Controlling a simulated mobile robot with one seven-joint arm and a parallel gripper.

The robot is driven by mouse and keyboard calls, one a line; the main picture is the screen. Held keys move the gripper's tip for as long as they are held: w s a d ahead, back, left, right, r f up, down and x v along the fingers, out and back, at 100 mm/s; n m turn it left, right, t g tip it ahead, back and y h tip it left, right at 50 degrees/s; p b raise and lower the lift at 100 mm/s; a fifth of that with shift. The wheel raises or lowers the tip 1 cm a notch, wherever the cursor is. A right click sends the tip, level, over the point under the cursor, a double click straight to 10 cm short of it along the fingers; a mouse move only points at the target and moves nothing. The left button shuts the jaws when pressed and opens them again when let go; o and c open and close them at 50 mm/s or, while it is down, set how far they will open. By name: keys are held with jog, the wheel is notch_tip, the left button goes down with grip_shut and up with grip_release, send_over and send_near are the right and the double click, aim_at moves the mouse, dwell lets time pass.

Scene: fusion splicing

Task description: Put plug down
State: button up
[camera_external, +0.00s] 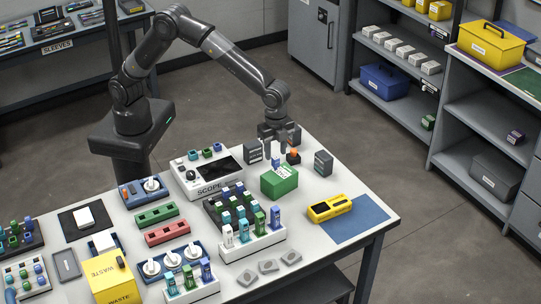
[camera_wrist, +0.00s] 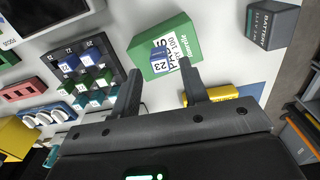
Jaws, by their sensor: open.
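My gripper (camera_external: 279,146) is over the far side of the table, pointing down. In the wrist view its two fingers (camera_wrist: 160,68) stand apart. A small blue plug with a pale label reading 23 (camera_wrist: 158,63) shows between the fingertips, against the green PADS box (camera_wrist: 176,36). A small blue piece (camera_external: 276,162) below my fingers in the external view looks like the same plug, beside the far edge of the green box (camera_external: 279,181). I cannot tell whether it touches a finger, or exactly what it rests on.
A dark rack of plugs (camera_wrist: 107,54) and the SCOPE unit (camera_external: 207,188) lie near. Dark battery boxes (camera_external: 323,163) and an orange-topped block (camera_external: 293,156) stand close to my gripper. A yellow device (camera_external: 330,208) lies by the blue mat (camera_external: 362,222), which has bare room.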

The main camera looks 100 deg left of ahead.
aim_at(276, 157)
notch_tip(276, 157, up, 8)
jog(key=s+a+r+n+t, duration=0.1)
jog(key=s+a+r+n, duration=0.1)
jog(key=s+a+r, duration=0.55)
jog(key=s+a+r+n+t, duration=0.25)
jog(key=s+r, duration=0.35)
jog(key=s, duration=0.5)
jog(key=s+a+f+n+t, duration=0.1)
jog(key=s+a+n, duration=0.1)
jog(key=s, duration=0.7)
jog(key=s+a+f+n+t, duration=0.1)
jog(key=s+a, duration=0.3)
jog(key=s, duration=0.5)
jog(key=shift+s+f+n, duration=0.4)
jog(key=shift+f+n, duration=0.35)
jog(key=shift+f, duration=0.05)
jog(key=shift+c, duration=1.1)
